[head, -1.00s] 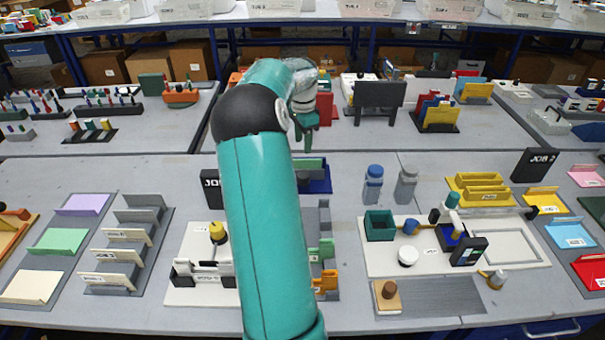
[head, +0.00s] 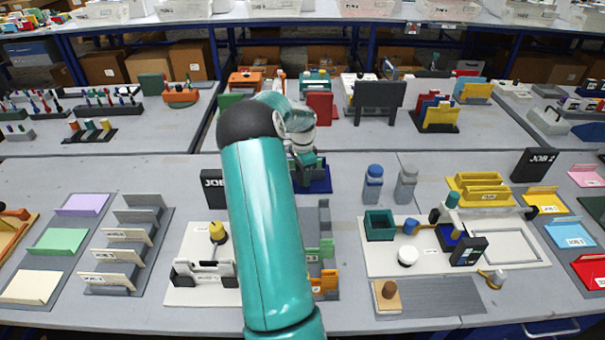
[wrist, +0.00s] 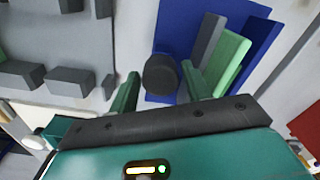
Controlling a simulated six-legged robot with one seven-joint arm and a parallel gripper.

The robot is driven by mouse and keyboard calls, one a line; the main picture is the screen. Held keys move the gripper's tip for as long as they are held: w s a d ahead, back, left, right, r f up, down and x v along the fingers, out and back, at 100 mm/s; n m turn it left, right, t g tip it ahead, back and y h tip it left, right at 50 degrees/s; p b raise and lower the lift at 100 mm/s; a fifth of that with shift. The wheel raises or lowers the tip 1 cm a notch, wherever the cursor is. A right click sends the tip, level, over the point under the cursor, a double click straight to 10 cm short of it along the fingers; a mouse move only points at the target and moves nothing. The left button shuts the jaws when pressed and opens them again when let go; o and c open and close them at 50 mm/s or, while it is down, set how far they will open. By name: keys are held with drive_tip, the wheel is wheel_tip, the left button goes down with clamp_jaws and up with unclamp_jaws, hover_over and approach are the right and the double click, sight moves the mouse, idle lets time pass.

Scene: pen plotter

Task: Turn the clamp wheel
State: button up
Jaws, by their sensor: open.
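A dark round knob (wrist: 160,75), which looks like the clamp wheel, sits by a blue base (wrist: 170,35) in the wrist view. A green slab (wrist: 232,62) and a grey slab (wrist: 208,38) stand on that base to its right. My gripper (wrist: 160,70) is open, with one green finger on each side of the knob. Gaps show between the knob and both fingers, so I see no contact. In the head view my gripper (head: 308,166) is over the blue base (head: 318,184), and hides the knob there.
A grey block fixture (wrist: 85,50) lies left of the gripper in the wrist view. In the head view a black sign (head: 212,190) stands left of my arm, and blue-capped (head: 374,185) and grey (head: 405,185) bottles stand to the right. Bare table lies between base and bottles.

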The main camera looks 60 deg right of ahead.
drive_tip(key=c, duration=0.7)
drive_tip(key=shift+n, duration=0.3)
drive_tip(key=n, duration=1)
drive_tip(key=shift+s+r, duration=0.1)
drive_tip(key=shift+n, duration=0.3)
drive_tip(key=o, duration=0.7)
